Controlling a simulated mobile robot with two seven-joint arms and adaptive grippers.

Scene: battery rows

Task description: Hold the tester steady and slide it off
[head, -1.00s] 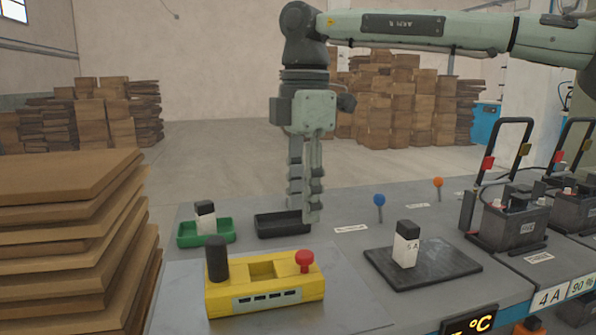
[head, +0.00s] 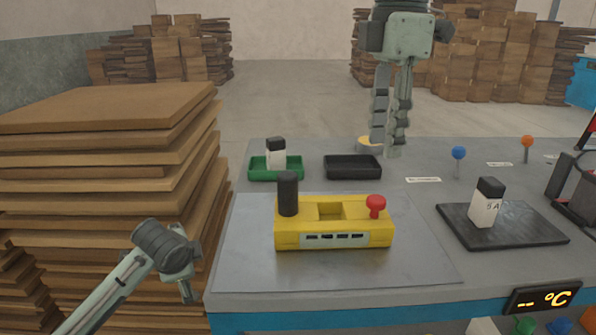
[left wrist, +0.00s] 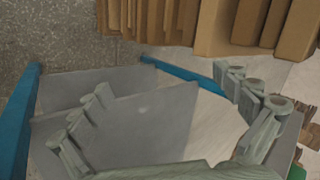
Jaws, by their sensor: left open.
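A yellow box (head: 332,238), which I take for the tester, sits on the grey table with a black upright handle (head: 288,193) at its left end and a red knob (head: 376,205) at its right. My right gripper (head: 386,148) points down behind it, near the right end of the black tray, its fingers apart and empty. My left gripper (head: 187,286) is low at the left, apart from the box. In the left wrist view my left gripper (left wrist: 168,122) is open and empty above the tabletop; the yellow box is not seen there.
A green tray (head: 262,174) with a black-topped white block (head: 276,153) and an empty black tray (head: 352,168) stand behind. Another white block (head: 486,204) stands on a dark pad (head: 535,233). Stacked brown sheets (head: 110,150) crowd the left.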

